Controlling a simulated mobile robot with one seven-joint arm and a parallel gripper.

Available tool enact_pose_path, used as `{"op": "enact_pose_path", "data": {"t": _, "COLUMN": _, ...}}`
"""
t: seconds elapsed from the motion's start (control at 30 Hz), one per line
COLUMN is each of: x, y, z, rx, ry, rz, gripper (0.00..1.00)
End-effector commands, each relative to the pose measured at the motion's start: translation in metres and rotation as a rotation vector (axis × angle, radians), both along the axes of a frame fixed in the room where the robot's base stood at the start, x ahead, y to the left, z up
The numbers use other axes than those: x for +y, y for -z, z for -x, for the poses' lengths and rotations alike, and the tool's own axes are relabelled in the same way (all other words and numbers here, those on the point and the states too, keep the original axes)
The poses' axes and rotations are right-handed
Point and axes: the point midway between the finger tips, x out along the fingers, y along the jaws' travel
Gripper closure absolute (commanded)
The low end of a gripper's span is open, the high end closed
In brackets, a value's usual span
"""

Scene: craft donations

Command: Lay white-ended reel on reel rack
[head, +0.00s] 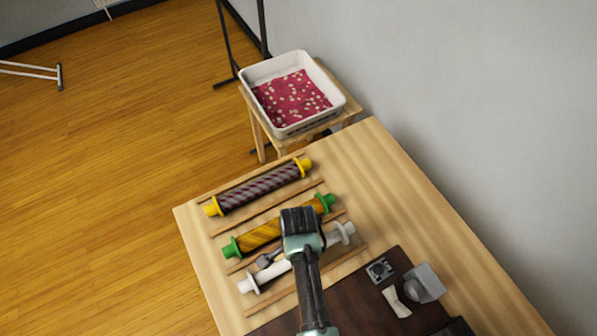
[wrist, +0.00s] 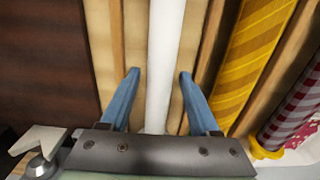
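The white-ended reel (head: 278,271) lies in the front row of the reel rack, between two wooden strips (head: 272,302). Its white flanged ends show at either side of my arm, which hides its middle. In the wrist view its white shaft (wrist: 165,50) runs upright through the picture, between the strips. My gripper (wrist: 159,75) is open, with one blue finger on each side of the shaft. Gaps show between the fingers and the shaft. In the head view my gripper is over the reel's middle and its fingertips are hidden.
Behind lie a green-ended reel with yellow fabric (head: 258,234) and a yellow-ended reel with dark checked fabric (head: 260,189). A dark mat (head: 345,291), a grey block (head: 424,283) and small pieces are at front right. A white tub (head: 338,98) stands on a stool behind the table.

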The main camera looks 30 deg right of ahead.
Motion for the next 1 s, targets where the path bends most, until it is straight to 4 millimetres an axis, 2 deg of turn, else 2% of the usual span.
{"op": "enact_pose_path", "data": {"t": 0.3, "x": 0.0, "y": 0.0, "z": 0.0, "rx": 0.001, "ry": 0.0, "rz": 0.0, "gripper": 0.26}}
{"op": "enact_pose_path", "data": {"t": 0.43, "x": 0.0, "y": -0.007, "z": 0.0, "rx": 0.001, "ry": 0.0, "rz": 0.0, "gripper": 0.26}}
{"op": "enact_pose_path", "data": {"t": 1.0, "x": 0.0, "y": -0.088, "z": 0.0, "rx": 0.001, "ry": 0.0, "rz": 0.0, "gripper": 0.26}}
